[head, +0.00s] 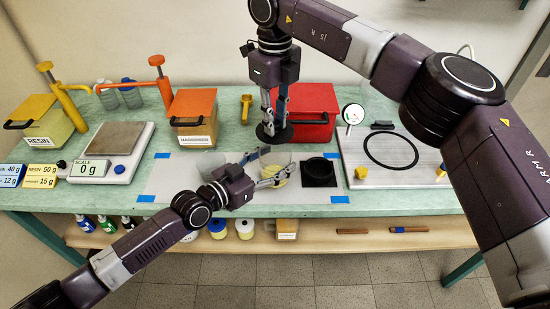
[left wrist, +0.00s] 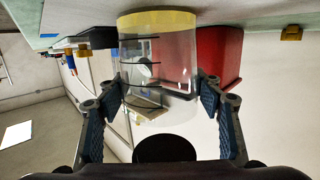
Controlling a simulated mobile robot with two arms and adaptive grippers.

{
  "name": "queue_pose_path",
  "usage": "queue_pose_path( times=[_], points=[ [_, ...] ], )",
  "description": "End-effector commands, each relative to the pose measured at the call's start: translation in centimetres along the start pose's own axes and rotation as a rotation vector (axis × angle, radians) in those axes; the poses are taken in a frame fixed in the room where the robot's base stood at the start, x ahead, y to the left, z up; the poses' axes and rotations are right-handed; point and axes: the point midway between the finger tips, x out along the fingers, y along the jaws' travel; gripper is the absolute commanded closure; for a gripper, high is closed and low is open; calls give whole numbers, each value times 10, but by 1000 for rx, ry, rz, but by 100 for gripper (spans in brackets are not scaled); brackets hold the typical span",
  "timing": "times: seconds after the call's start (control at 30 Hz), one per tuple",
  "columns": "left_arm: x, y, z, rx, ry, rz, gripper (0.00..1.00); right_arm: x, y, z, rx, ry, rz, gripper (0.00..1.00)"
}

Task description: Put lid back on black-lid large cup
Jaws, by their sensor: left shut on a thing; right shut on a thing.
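The large cup (head: 275,178) is clear with a yellow bottom part and stands on the work sheet. My left gripper (head: 268,172) is shut on it from the left. In the left wrist view the cup (left wrist: 158,60) appears upside down between the two finger pads. The round black lid (head: 284,135) hangs from my right gripper (head: 273,122), which points down and is shut on it. The lid is behind and above the cup, apart from it. In the left wrist view the lid shows as a black disc (left wrist: 165,149) beyond the cup's rim end.
A black square piece (head: 319,174) with a round dark shape lies right of the cup. A red box (head: 318,112) stands behind. The scale (head: 122,170) and orange-lidded hardener box (head: 194,133) are left; a board with a black ring (head: 391,151) is right.

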Motion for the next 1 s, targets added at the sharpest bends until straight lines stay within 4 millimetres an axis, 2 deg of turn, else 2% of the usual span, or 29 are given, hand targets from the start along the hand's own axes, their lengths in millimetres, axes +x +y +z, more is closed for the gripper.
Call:
queue_pose_path(
  times=[0.3,0.83,1.0],
  points=[
    [0,0,0,0,0,0,83,44,1,-1,-1,3,3,88],
    [0,0,0,0,0,0,83,47,0,-1,0,2,2,88],
    [0,0,0,0,0,0,83,54,0,-1,1,2,3,88]
  ],
)
